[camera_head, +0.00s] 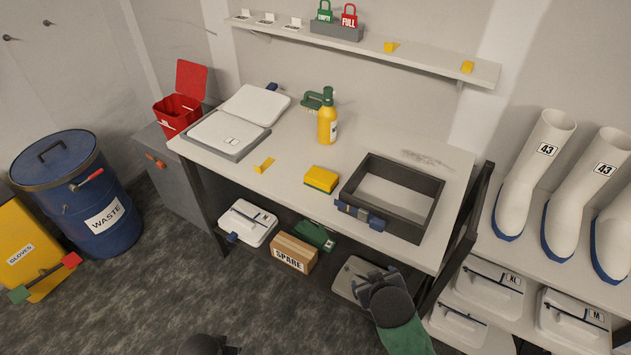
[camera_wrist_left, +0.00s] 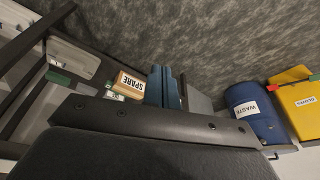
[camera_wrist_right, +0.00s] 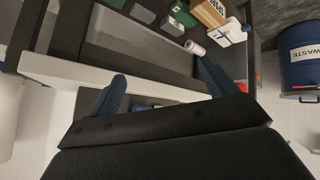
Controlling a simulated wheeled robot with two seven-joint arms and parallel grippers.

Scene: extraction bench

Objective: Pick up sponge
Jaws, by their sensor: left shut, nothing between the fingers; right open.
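The sponge (camera_head: 321,179), yellow with a dark band along its lower edge, lies on the bench top (camera_head: 290,165), left of a dark-rimmed tray (camera_head: 352,187). My right gripper (camera_head: 374,277) is in front of the bench, at the lower right in the head view, apart from the sponge. Its fingers are spread and empty in the right wrist view (camera_wrist_right: 162,88). My left gripper (camera_head: 228,350) shows only partly at the bottom edge of the head view. Its fingers are together with nothing between them in the left wrist view (camera_wrist_left: 163,88). I cannot make out the sponge in either wrist view.
A yellow spray bottle (camera_head: 327,125), green brush (camera_head: 312,103), yellow wedge (camera_head: 264,165) and open white case (camera_head: 230,130) are on the bench. A blue clamp-like piece (camera_head: 360,214) sits on the tray's front rim. A SPARE box (camera_head: 293,254) is below. White boots (camera_head: 540,170) stand right.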

